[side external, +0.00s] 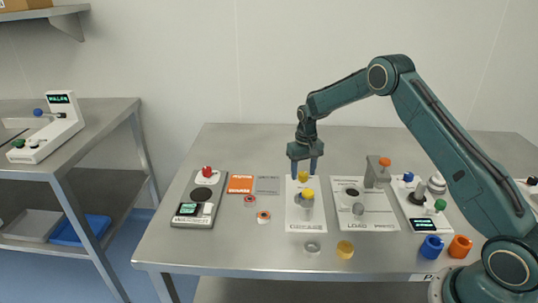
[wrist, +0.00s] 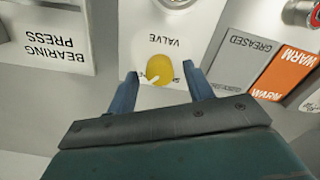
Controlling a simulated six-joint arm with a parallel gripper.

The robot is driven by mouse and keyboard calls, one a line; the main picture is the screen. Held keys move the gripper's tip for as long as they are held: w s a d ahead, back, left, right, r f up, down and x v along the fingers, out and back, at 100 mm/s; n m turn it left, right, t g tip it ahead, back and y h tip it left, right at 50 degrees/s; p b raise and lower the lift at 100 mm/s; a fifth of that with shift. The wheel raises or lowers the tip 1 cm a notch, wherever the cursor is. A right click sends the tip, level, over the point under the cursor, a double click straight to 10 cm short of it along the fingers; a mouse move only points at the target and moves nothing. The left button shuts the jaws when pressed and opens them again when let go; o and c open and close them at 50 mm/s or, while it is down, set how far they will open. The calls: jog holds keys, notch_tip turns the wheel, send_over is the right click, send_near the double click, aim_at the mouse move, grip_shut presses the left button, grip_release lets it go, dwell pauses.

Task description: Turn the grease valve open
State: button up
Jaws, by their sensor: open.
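A white plate (side external: 305,222) on the table bears the word VALVE in the wrist view. The yellow valve knob (side external: 303,177) is at the plate's far end. In the wrist view the knob (wrist: 161,69) has a small white pointer on its lower left, beside partly hidden lettering. My gripper (side external: 303,174) is open and points down over the knob, one finger on each side. In the wrist view the knob lies between the fingertips, with gaps on both sides. I cannot tell how far the fingertips reach down beside it. A yellow-topped grey post (side external: 308,194) stands nearer the camera on this plate.
A LOAD plate (side external: 370,220) with a grey press (side external: 376,172) stands to the right. Orange (side external: 240,183) and grey (side external: 267,185) cards and a red-button device (side external: 200,199) are left. Loose rings (side external: 345,249) lie in front. A side bench (side external: 85,130) is far left.

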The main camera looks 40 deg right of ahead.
aim_at(303, 173)
notch_tip(303, 173, up, 13)
jog(key=shift+r, duration=0.2)
dwell(0.4)
jog(key=shift+r, duration=0.1)
jog(key=s+a+r+n+t, duration=0.1)
jog(key=s+a+r, duration=0.4)
jog(key=s+r, duration=0.3)
jog(key=s+a+r+n+t, duration=0.15)
jog(key=s+a+r, duration=0.25)
jog(key=s+r, duration=0.5)
jog(key=s+a+f+n+t, duration=0.1)
jog(key=s+a, duration=0.1)
jog(key=s, duration=0.8)
jog(key=s+a+f+t, duration=0.1)
jog(key=s+a+t, duration=0.1)
jog(key=s, duration=0.9)
jog(key=shift+a+n, duration=0.35)
jog(key=shift+a, duration=0.15)
